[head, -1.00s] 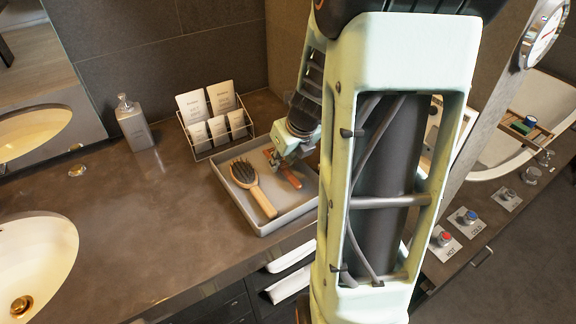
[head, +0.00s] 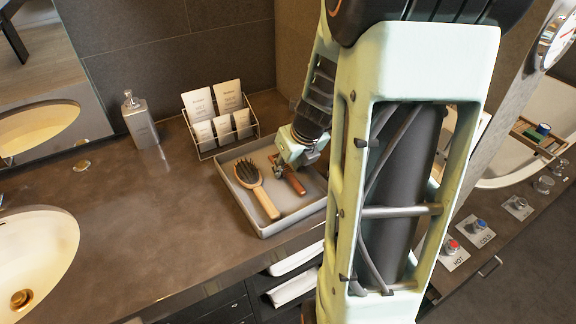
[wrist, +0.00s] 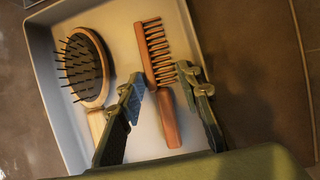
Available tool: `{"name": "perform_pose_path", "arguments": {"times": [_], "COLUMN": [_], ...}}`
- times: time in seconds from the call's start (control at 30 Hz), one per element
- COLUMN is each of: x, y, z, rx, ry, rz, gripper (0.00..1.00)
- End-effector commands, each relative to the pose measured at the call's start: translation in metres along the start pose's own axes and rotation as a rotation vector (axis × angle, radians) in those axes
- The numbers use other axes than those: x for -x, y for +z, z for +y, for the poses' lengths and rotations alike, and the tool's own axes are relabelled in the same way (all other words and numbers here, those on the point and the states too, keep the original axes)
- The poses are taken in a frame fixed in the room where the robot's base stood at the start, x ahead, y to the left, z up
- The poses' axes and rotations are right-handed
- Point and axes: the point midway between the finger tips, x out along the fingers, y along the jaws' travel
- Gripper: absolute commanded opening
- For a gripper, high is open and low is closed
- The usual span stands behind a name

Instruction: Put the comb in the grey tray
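The reddish-brown wooden comb (head: 294,184) lies in the grey tray (head: 272,231), to the right of a hairbrush. In the wrist view the comb (wrist: 158,55) has its teeth at the far end and its handle toward me. My gripper (head: 282,170) is over the tray, close above the comb. In the wrist view my gripper (wrist: 164,92) is open, with one finger on each side of the comb and gaps to the handle. Part of the comb is hidden behind my gripper in the head view.
The wooden hairbrush (head: 256,187) lies in the tray's left part. A wire rack with cards (head: 221,121) stands behind the tray, and a soap dispenser (head: 140,120) is farther left. The counter (head: 130,220) left of the tray is clear, up to the sink (head: 35,255).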

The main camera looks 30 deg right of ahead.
Motion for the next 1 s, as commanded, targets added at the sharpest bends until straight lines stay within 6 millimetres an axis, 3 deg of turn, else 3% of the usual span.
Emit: {"name": "perform_pose_path", "arguments": {"times": [0.27,0.8,1.0], "x": [0.018,0.095,0.115], "y": [0.004,0.004,0.003], "z": [0.0,0.0,0.0], "rx": [0.0,-0.001,-0.001], "ry": [-0.001,-0.001,0.0], "rz": [-0.001,-0.001,0.0], "gripper": [0.33,0.33,0.33]}}
